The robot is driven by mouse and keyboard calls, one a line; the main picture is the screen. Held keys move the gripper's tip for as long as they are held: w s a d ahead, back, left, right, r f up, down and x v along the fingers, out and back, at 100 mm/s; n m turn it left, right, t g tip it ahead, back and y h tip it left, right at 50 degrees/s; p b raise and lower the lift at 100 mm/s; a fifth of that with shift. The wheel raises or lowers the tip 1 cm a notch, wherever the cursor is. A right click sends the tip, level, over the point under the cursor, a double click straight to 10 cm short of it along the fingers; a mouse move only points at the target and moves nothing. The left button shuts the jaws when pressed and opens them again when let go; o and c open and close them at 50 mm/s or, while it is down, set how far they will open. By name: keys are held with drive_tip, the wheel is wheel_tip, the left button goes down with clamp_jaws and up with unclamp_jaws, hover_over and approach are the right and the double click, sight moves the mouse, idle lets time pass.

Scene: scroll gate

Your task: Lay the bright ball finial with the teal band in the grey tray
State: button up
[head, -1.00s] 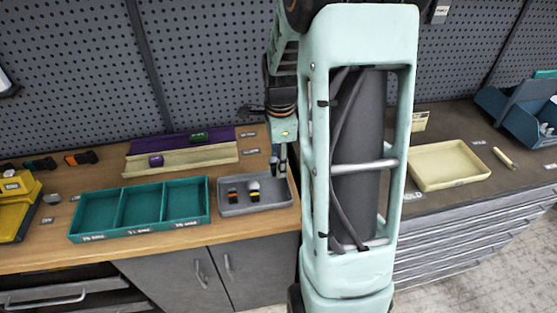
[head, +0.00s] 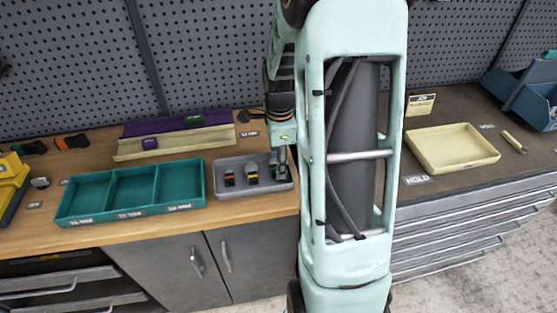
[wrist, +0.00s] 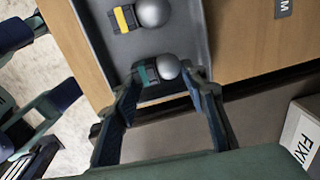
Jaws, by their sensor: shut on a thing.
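The grey tray (head: 222,192) stands on the wooden bench, right of the teal bins. My gripper (head: 280,174) is low at the tray's right end. In the wrist view my gripper (wrist: 161,80) is shut on the ball finial with the teal band (wrist: 149,74), which has a bright silver ball and a dark base. It is over or in the tray; I cannot tell if it touches the floor. A yellow-banded ball finial (wrist: 124,18) lies beside it, also seen in the head view (head: 251,172). A darker finial with an orange-red band (head: 229,178) lies further left.
A teal three-part bin (head: 130,212) stands left of the tray. A cream rack (head: 172,142) and purple rack (head: 165,126) are behind. A cream tray (head: 452,165) marked HOLD sits on the right-hand bench. A pegboard wall closes the back.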

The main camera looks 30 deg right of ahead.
drive_tip(key=shift+f+b, duration=0.45)
drive_tip(key=shift+f, duration=0.2)
idle(0.5)
drive_tip(key=o, duration=1.4)
drive_tip(key=shift+r, duration=0.1)
drive_tip(key=r, duration=0.8)
drive_tip(key=s+r, duration=0.1)
drive_tip(key=r, duration=0.3)
drive_tip(key=shift+a, duration=0.15)
drive_tip(key=shift+w, duration=0.1)
